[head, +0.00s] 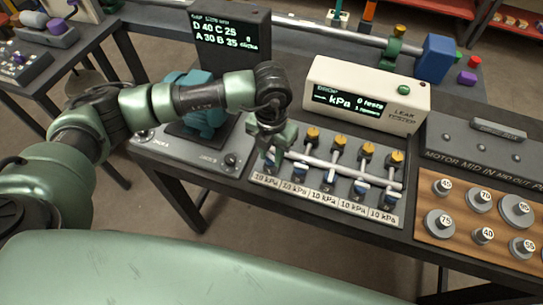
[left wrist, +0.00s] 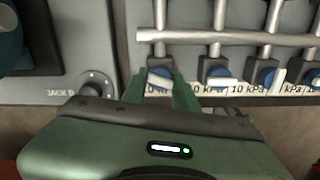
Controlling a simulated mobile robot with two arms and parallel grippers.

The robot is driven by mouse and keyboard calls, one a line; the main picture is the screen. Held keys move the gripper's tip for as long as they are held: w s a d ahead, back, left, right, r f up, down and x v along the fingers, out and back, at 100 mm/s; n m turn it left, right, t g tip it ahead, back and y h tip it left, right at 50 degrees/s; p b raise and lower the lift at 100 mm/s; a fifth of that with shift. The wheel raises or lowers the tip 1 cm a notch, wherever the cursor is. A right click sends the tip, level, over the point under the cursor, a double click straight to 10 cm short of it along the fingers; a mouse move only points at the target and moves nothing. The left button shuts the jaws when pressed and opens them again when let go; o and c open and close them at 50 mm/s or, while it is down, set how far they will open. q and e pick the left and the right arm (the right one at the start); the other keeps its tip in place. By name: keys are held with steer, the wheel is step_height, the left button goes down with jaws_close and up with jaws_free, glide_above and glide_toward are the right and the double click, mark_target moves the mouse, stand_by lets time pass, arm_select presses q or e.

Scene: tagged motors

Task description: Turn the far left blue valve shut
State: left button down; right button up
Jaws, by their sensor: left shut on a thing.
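The far left blue valve (left wrist: 161,73) is the leftmost of a row of blue valves on the manifold panel. It sits between the two green fingers of my left gripper (left wrist: 160,88) in the left wrist view. In the head view my left gripper (head: 268,158) reaches down onto the left end of the row and mostly covers this valve. The gripper is shut on the valve. How far the valve is turned cannot be told. The neighbouring blue valve (left wrist: 217,73) stands just to the right, apart from the fingers. My right gripper is not in view.
A horizontal pipe (left wrist: 250,38) and upright pipes with yellow caps (head: 339,142) stand behind the valves. A white leak tester (head: 365,95) stands at the back. JACK B's knob (left wrist: 95,84) is left of the gripper. A teal motor (head: 203,118) stands nearby.

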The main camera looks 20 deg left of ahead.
mark_target(272, 158)
arm_select(q)
steer(key=shift+n+b, duration=0.9)
steer(key=shift+n, duration=1.2)
steer(key=shift+r, duration=0.1)
steer(key=c, duration=1.1)
jaws_free()
step_height(272, 158, up, 8)
steer(key=shift+f+b, duration=0.1)
steer(key=shift+b, duration=0.6)
